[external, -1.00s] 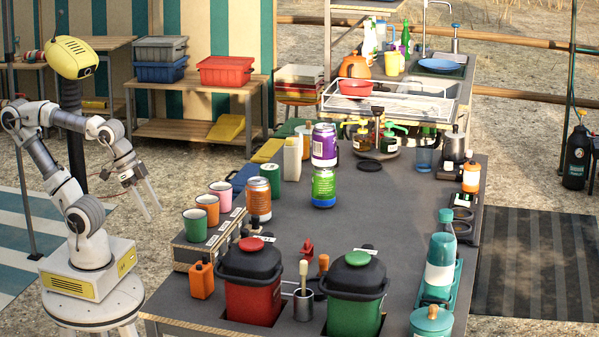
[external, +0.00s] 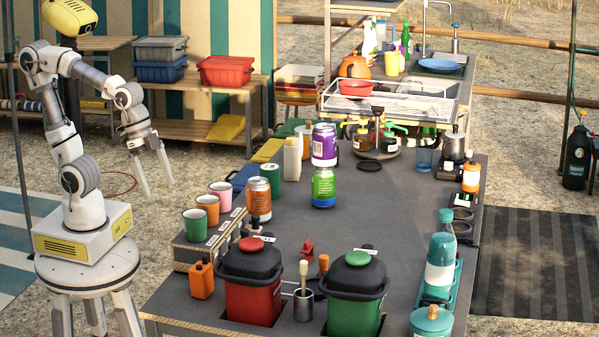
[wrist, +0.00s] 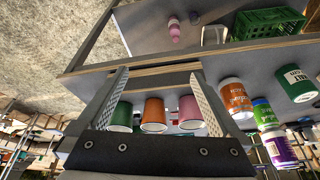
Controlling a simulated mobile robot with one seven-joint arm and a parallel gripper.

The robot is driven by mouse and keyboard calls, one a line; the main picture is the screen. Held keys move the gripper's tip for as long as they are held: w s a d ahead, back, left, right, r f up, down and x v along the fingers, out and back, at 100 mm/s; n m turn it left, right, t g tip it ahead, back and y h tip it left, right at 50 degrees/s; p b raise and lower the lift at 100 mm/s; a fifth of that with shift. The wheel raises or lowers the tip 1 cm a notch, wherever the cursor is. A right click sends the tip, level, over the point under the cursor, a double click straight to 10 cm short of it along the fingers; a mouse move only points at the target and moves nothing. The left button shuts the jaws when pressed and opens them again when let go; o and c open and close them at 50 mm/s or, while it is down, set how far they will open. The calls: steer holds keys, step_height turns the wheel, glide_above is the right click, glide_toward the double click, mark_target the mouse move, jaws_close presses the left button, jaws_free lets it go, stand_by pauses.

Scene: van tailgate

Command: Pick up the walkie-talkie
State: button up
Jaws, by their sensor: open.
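My gripper (external: 158,189) is open and empty, pointing down beside the left edge of the dark table, apart from everything on it. In the wrist view my gripper's fingers (wrist: 160,74) are spread wide with nothing held between them. I cannot pick out the walkie-talkie with certainty. A small dark device (external: 463,200) lies at the table's right edge, too small to identify. An orange block-shaped item with a dark top (external: 201,281) stands at the table's near left; I cannot tell what it is.
Green (external: 195,225), orange (external: 208,208) and pink (external: 221,194) cups line the table's left edge, near an orange can (external: 258,198). Red (external: 252,298) and green (external: 355,302) lidded bins sit in front. The table's middle is mostly clear.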

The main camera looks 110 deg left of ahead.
steer(key=w+d+r+m+h+p, duration=0.1)
steer(key=w+d+r+m+p, duration=0.1)
steer(key=w+d+r+p, duration=0.35)
steer(key=w+d+n+t+h+p, duration=0.1)
steer(key=w+d+n+t, duration=0.3)
steer(key=d, duration=0.6)
steer(key=w+d+t+h+p, duration=0.1)
steer(key=w+d+t+p, duration=0.15)
steer(key=w+d, duration=0.55)
steer(key=t+y+b, duration=0.2)
steer(key=t, duration=0.1)
glide_toward(208, 274)
steer(key=b+x, duration=0.3)
steer(key=x, duration=0.8)
steer(key=shift+a+b, duration=0.1)
steer(key=shift+b, duration=0.2)
jaws_close()
